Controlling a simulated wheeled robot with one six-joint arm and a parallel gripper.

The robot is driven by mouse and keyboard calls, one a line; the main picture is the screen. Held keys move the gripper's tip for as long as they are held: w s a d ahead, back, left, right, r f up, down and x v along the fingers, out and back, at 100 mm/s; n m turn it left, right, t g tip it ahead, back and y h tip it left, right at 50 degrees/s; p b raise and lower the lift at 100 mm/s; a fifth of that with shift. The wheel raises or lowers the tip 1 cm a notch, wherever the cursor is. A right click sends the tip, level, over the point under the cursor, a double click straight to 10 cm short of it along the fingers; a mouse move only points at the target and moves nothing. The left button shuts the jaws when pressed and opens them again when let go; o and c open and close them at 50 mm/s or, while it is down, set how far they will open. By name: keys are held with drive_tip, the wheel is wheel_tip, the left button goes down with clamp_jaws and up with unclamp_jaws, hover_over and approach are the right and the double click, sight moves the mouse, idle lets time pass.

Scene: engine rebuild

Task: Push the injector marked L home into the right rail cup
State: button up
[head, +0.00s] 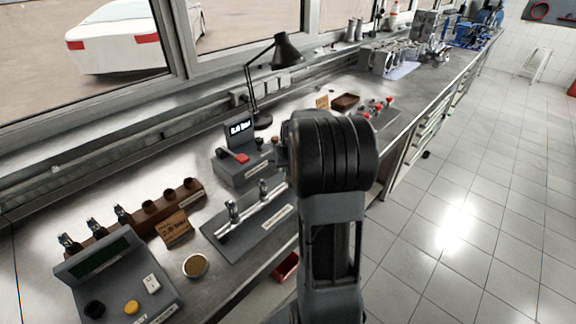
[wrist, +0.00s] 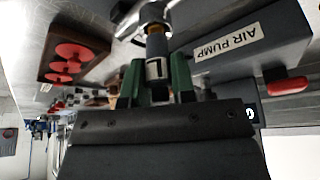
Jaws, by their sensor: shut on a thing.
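My gripper (wrist: 157,84) shows in the wrist view with its green fingers shut on an injector (wrist: 156,66). The injector has a dark body, a pale label, an orange-brown ring and a grey end reaching past the fingers. The mark on the label is too small to read. In the head view my arm hides most of the gripper, which is beside the air pump. The silver rail (head: 252,217) lies on a dark grey base in front of the pump, with two upright silver pieces on it. The gripper appears apart from the rail; I cannot tell cups from seated injectors.
A brown rack (head: 140,222) holds several injectors and has empty holes. A tester box (head: 118,285), a round dish (head: 195,266), a black lamp (head: 287,50) and a brown tray (wrist: 80,45) with red discs stand around.

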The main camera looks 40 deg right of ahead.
drive_tip(key=o, duration=1)
drive_tip(key=shift+r+p, duration=2.5)
drive_tip(key=shift+r, duration=1.25)
